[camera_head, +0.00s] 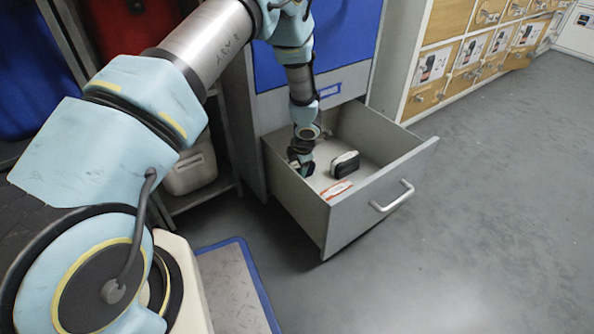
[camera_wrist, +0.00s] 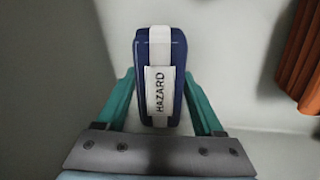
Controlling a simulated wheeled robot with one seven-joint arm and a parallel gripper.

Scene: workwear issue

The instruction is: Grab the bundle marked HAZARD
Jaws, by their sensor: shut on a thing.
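The bundle marked HAZARD (camera_wrist: 177,60) is dark blue with a white band and a white label. In the wrist view it stands between the two teal fingers of my gripper (camera_wrist: 160,78), which is shut on it. In the head view my gripper (camera_head: 303,167) reaches down into the open grey drawer (camera_head: 367,218), near its left side. There the bundle is mostly hidden by the gripper, and I cannot make out its label.
A dark bundle with a pale band (camera_head: 345,164) and a flat orange-and-white item (camera_head: 336,189) lie in the drawer, right of my gripper. An orange-brown thing (camera_wrist: 302,58) shows at the wrist view's right edge. Wooden-fronted lockers (camera_head: 470,52) stand at back right. The floor at right is clear.

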